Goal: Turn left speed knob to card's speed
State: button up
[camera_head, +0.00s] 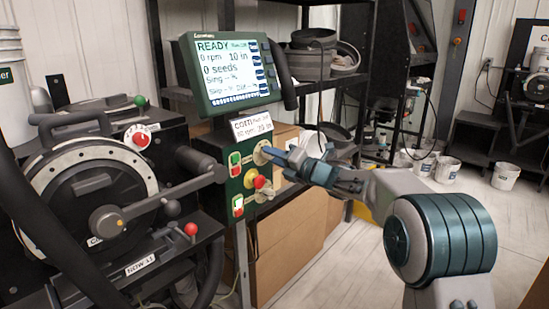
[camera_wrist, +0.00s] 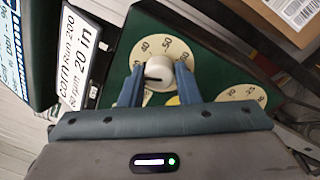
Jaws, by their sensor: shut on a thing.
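The left speed knob (camera_wrist: 158,70) is a pale round knob on a cream dial (camera_wrist: 175,48) with printed numbers; 40, 50 and 60 show along its upper part. A dark mark on the knob points roughly left in the wrist view. My gripper (camera_wrist: 160,90) is shut on the knob, one blue finger on each side, and hides the lower dial. In the head view my gripper (camera_head: 275,158) reaches the dial (camera_head: 261,153) from the right. The card (camera_wrist: 78,55) reads "CORN Run 200" and "20 in"; its rpm figure is hard to read. It also shows in the head view (camera_head: 251,126).
A second cream dial (camera_wrist: 240,97) sits close right of the gripper. The monitor (camera_head: 232,72) reads READY, 0 rpm. A black machine with a disc (camera_head: 92,190) stands left.

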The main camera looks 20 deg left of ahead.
jog(key=m+p, duration=0.6)
jog(key=m, duration=0.4)
jog(key=m+t+h+p, duration=0.1)
jog(key=m+p, duration=0.5)
jog(key=m, duration=0.4)
jog(key=m+p, duration=0.6)
jog(key=m, duration=0.5)
jog(key=shift+s+r+t+h, duration=0.1)
jog(key=shift+s+t+h, duration=0.05)
jog(key=shift+t+h, duration=0.2)
jog(key=o, duration=1)
jog(key=shift+c, duration=0.2)
